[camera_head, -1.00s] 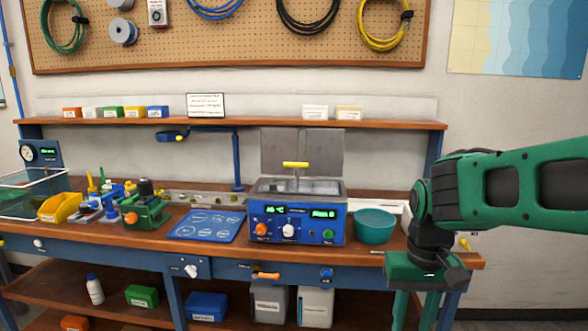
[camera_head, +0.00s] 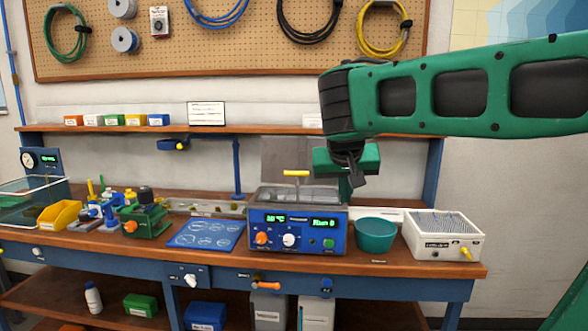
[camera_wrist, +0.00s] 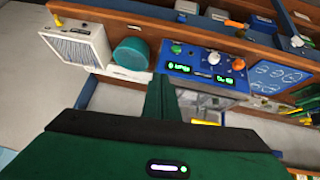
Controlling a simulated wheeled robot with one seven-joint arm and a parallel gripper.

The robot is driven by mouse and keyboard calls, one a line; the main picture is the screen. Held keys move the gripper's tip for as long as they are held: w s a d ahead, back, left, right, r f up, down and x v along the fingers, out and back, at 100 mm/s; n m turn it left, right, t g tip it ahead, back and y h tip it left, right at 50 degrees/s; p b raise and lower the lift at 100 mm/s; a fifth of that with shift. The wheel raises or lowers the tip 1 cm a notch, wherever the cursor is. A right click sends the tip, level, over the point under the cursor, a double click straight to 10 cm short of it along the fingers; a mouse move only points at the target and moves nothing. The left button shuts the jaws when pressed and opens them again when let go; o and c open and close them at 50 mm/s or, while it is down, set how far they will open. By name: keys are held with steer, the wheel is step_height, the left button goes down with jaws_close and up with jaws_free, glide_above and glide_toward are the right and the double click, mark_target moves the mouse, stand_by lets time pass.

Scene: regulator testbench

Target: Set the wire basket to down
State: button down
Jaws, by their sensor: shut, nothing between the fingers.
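The wire basket's yellow handle (camera_head: 296,173) stands up on a thin stem above the blue bath unit (camera_head: 297,231). The basket itself is mostly hidden inside the bath's metal tank, so its exact height is hard to tell. The bath unit also shows in the wrist view (camera_wrist: 203,65), seen from above and turned around, with a yellow bar (camera_wrist: 206,122) near it. My gripper (camera_head: 346,188) is shut and empty, above and right of the bath and to the right of the handle, apart from it. Its closed green fingers show in the wrist view (camera_wrist: 161,95).
A teal bowl (camera_head: 376,235) and a white box with a ribbed top (camera_head: 441,236) stand right of the bath. A blue mat (camera_head: 207,233) lies to its left. The bath's raised metal lid (camera_head: 286,157) is behind the handle. A wooden shelf (camera_head: 265,128) runs above the bench.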

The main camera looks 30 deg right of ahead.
steer(key=w+a+r+t+h, duration=0.1)
steer(key=w+a+r+t, duration=0.1)
steer(key=w+a+r, duration=0.3)
steer(key=w+a+r+t, duration=0.2)
steer(key=w+a+r, duration=0.25)
steer(key=r, duration=0.35)
steer(key=w+d+f, duration=0.4)
steer(key=w+f, duration=0.3)
steer(key=f, duration=0.2)
steer(key=shift+d+f, duration=0.35)
